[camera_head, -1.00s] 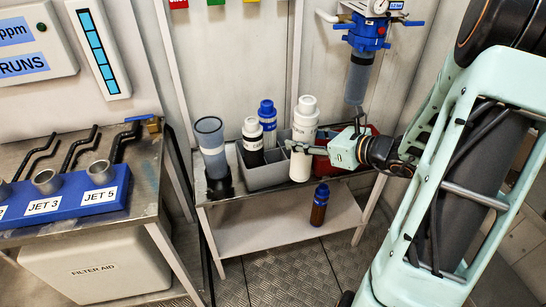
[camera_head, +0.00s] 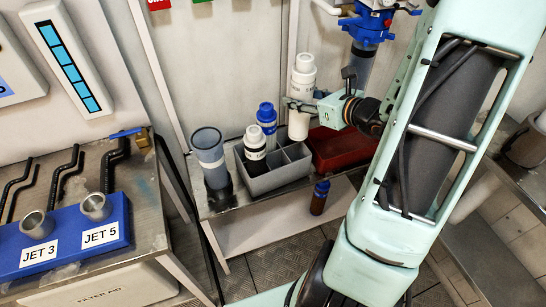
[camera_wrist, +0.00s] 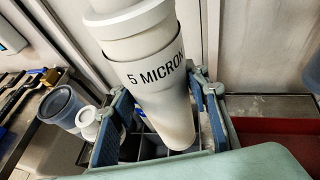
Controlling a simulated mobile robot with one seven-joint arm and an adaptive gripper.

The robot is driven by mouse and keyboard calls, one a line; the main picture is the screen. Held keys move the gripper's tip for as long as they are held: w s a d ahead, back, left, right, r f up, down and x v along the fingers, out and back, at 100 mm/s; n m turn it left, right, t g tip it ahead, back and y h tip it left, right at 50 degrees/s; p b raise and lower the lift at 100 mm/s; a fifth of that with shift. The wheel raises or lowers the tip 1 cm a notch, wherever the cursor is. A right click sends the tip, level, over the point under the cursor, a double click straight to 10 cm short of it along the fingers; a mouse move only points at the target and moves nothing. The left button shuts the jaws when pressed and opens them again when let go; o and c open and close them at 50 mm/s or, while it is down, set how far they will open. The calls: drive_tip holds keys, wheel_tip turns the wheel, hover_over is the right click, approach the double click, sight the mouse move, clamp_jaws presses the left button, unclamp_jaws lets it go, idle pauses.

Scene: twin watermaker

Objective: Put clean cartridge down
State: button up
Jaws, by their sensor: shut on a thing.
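The clean cartridge (camera_head: 302,74) is a tall white cylinder with a rounded cap. In the wrist view the cartridge (camera_wrist: 152,85) reads "5 MICRON". My gripper (camera_head: 300,104) is shut on its body and holds it nearly upright. In the wrist view the fingers of my gripper (camera_wrist: 160,120) lie on both sides of it. Its lower end appears above the back right of the grey divided bin (camera_head: 268,183), seemingly clear of it. The bin's right-hand compartments look empty.
In the bin stand a white-capped dark bottle (camera_head: 255,150) and a blue-capped bottle (camera_head: 267,118). A grey cup (camera_head: 209,155) stands left of it, a red tray (camera_head: 345,148) right. A brown bottle (camera_head: 319,198) is lower down. A blue filter head (camera_head: 367,28) hangs above right.

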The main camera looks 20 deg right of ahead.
wheel_tip(320, 180, down, 18)
drive_tip(key=b, duration=0.3)
drive_tip(key=shift+r, duration=0.25)
drive_tip(key=shift+f+b, duration=0.2)
drive_tip(key=shift+b, duration=0.1)
drive_tip(key=o, duration=1.3)
drive_tip(key=shift+s, duration=0.1)
drive_tip(key=shift+r, duration=0.1)
drive_tip(key=p+v, duration=0.1)
drive_tip(key=v, duration=1.1)
drive_tip(key=shift+r, duration=0.1)
